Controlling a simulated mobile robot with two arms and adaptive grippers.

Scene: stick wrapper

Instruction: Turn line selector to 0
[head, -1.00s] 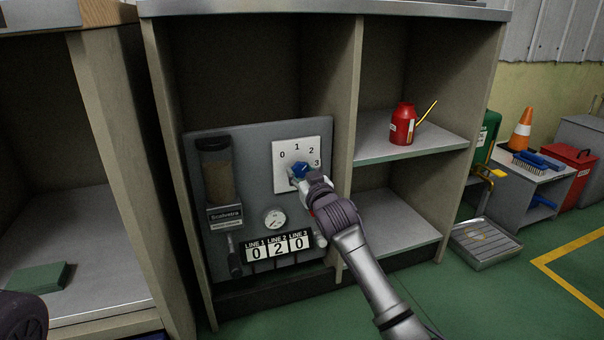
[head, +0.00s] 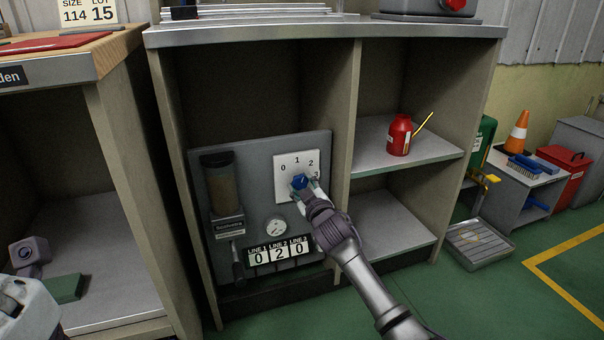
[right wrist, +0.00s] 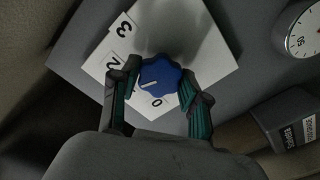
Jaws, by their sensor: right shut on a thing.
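The line selector is a blue lobed knob (head: 299,182) on a white square dial plate (head: 284,160) marked 0, 1, 2 and 3. My right gripper (head: 308,186) is at the knob. In the right wrist view its two fingers (right wrist: 158,92) are shut on opposite sides of the blue knob (right wrist: 163,74). The knob's white line points to the left, between the 2 and the 0 there; the 1 is hidden, apparently by a finger. Parts of my left arm show at the lower left of the head view, without clear fingers.
The grey panel (head: 255,200) also holds a clear cylinder (head: 221,180), a gauge (head: 275,227) and a line counter (head: 280,252) reading 0 2 0. It stands inside a shelf unit. A red can (head: 399,136) is on the shelf to the right. Green floor (head: 470,300) is open at right.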

